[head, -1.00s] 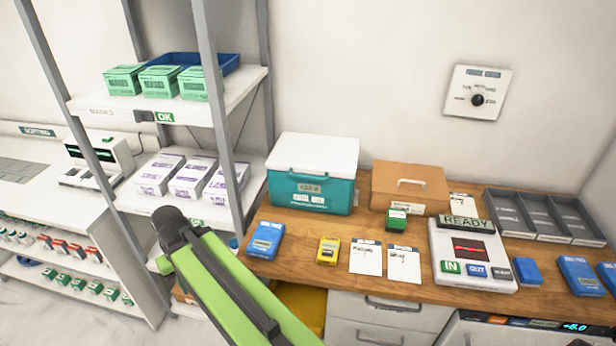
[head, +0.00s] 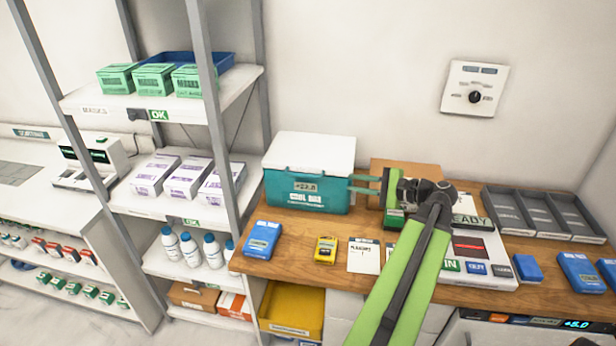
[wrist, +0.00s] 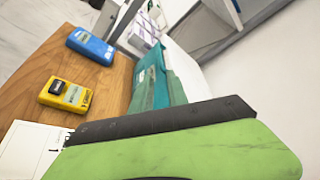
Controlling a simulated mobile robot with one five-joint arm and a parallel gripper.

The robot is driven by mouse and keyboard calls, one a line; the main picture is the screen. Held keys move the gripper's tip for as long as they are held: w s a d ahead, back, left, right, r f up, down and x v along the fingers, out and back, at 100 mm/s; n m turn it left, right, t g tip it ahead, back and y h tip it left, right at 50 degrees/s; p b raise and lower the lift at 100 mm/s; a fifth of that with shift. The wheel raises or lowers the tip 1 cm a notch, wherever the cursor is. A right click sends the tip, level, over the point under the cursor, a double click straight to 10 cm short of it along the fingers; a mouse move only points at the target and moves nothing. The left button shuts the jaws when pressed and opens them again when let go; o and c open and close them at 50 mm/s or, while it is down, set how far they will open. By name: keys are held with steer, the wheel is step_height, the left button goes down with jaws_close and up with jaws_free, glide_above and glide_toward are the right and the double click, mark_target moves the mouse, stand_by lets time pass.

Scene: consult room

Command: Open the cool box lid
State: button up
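The cool box (head: 278,190) is a teal box with a white lid (head: 312,152), standing at the left back of the wooden counter. The lid is shut and lies flat. The box's front shows a label and a teal handle strip under the lid edge. My gripper (head: 353,184) is just right of the box at about the height of its upper front. Its two thin teal fingers point left, with a gap between them and nothing held. I cannot tell whether the tips touch the box. In the wrist view the cool box (wrist: 148,84) shows beyond my green gripper body.
A brown box (head: 420,170) stands behind my gripper. A blue device (head: 262,240), a yellow device (head: 326,249) and a paper card (head: 363,256) lie in front. A metal shelf post (head: 212,110) rises close to the left. A grey tray (head: 545,213) lies at right.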

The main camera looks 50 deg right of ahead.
mark_target(312, 176)
steer(key=b+x, duration=0.3)
steer(key=x, duration=1.4)
steer(key=shift+w+a+r+b, duration=0.1)
steer(key=shift+w+b, duration=0.2)
steer(key=shift+b, duration=0.1)
steer(key=shift+c, duration=0.3)
jaws_close()
